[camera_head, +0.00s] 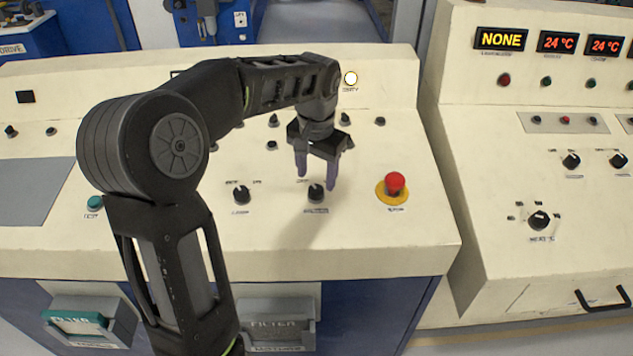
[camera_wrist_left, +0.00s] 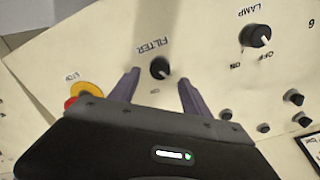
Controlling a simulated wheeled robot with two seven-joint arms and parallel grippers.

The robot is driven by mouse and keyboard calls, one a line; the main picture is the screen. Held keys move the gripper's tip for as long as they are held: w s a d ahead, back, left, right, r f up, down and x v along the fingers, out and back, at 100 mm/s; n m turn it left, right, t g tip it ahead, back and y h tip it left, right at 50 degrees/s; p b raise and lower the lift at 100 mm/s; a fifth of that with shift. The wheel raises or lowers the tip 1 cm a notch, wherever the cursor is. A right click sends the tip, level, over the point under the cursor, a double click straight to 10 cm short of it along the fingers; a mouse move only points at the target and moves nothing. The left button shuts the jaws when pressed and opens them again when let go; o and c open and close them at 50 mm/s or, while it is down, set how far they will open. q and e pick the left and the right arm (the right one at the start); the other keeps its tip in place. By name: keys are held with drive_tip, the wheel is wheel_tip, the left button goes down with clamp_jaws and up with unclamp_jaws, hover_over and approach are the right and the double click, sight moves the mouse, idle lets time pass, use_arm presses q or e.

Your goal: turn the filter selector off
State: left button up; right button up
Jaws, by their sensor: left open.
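The filter selector (camera_head: 316,194) is a small black rotary knob on the sloping cream console. My left gripper (camera_head: 317,180) is open and points down over the knob. In the wrist view its two purple fingers (camera_wrist_left: 160,77) lie on either side of the knob, apart from it; whether they reach down around it I cannot tell. My right gripper is not in view.
The lamp selector (camera_head: 241,194) is left of the filter knob. A red emergency button (camera_head: 395,185) on a yellow base stands close on its right. Small knobs lie behind my arm. A second console (camera_head: 540,160) with a display reading NONE (camera_head: 501,39) stands at the right.

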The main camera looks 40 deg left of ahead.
sight(316, 191)
use_arm(q)
drive_tip(key=r, duration=0.4)
drive_tip(key=shift+s+d, duration=0.15)
drive_tip(key=shift+s, duration=0.05)
